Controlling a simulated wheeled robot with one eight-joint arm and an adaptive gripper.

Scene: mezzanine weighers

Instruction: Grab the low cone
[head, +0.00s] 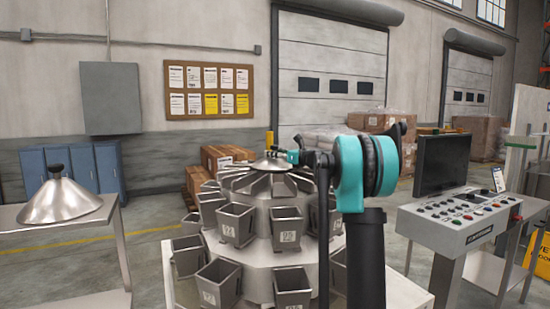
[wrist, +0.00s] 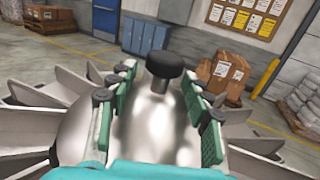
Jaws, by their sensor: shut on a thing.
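A shallow silver cone with a black knob (head: 271,161) sits on top of the round multi-head weigher (head: 283,218). In the wrist view the shiny cone (wrist: 150,125) fills the space between my green-padded fingers, with its black knob (wrist: 164,65) standing up beyond them. My gripper (head: 290,157) is at the weigher's top, shut on this cone; the finger contact is partly hidden in the head view. It also shows in the wrist view (wrist: 160,105). A second, taller-looking silver cone with a black knob (head: 60,198) stands on the metal table (head: 115,235) at the left.
Metal buckets (head: 236,224) and radial chutes ring the weigher below the cone. A control console (head: 465,218) with a monitor (head: 441,163) stands at the right. Cardboard boxes (head: 225,157) are behind the weigher. Open floor (head: 150,240) lies between table and weigher.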

